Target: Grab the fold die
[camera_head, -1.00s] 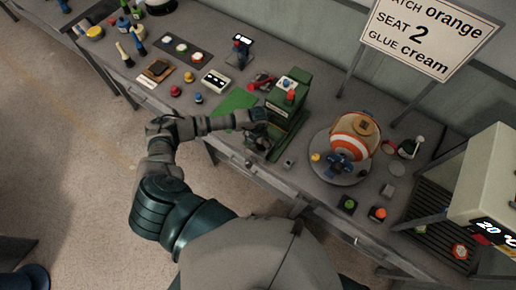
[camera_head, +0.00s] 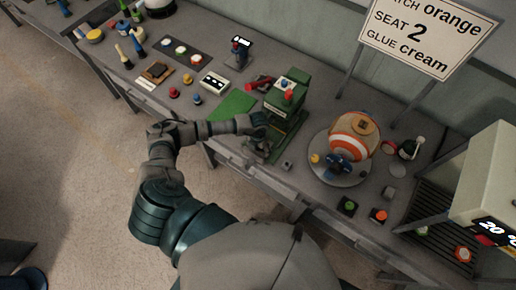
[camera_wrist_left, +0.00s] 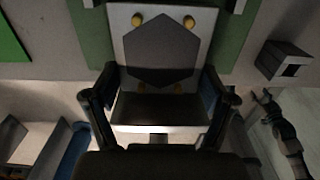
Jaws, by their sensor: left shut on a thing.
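What looks like the fold die (camera_wrist_left: 160,60) is a pale block with a dark hexagonal face and yellow pins, filling the middle of the left wrist view. My left gripper (camera_wrist_left: 160,108) has one finger on each side of its near end and is shut on it. In the head view my left gripper (camera_head: 262,140) is at the front foot of the green press (camera_head: 288,100), and it mostly hides the die there. Green press parts show behind and beside the die in the wrist view. My right gripper is in neither view.
A green sheet (camera_head: 232,103) lies left of the press. A small grey block (camera_head: 287,165) is near the table's front edge. A sign (camera_head: 430,35) stands behind.

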